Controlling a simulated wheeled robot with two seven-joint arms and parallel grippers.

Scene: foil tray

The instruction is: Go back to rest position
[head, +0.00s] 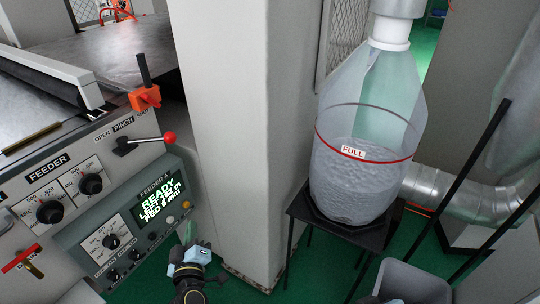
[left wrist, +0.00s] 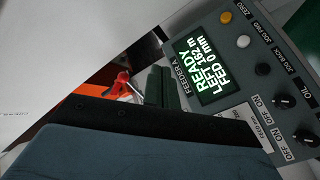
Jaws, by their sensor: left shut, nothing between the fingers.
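My left gripper (head: 190,236) is low in the head view, in front of the feeder panel's lower right corner and apart from it. Its fingers are shut with nothing between them. In the left wrist view the dark fingers (left wrist: 158,86) stand together beyond the blue-grey gripper body, with the panel to their right.
The feeder panel (head: 125,232) has knobs and a lit display reading READY (head: 158,200). A red-knobbed lever (head: 150,140) sticks out above it. A pale column (head: 225,120) stands behind the gripper. A clear bag marked FULL (head: 365,190) rests on a black stand; a grey bin (head: 412,280) is at lower right.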

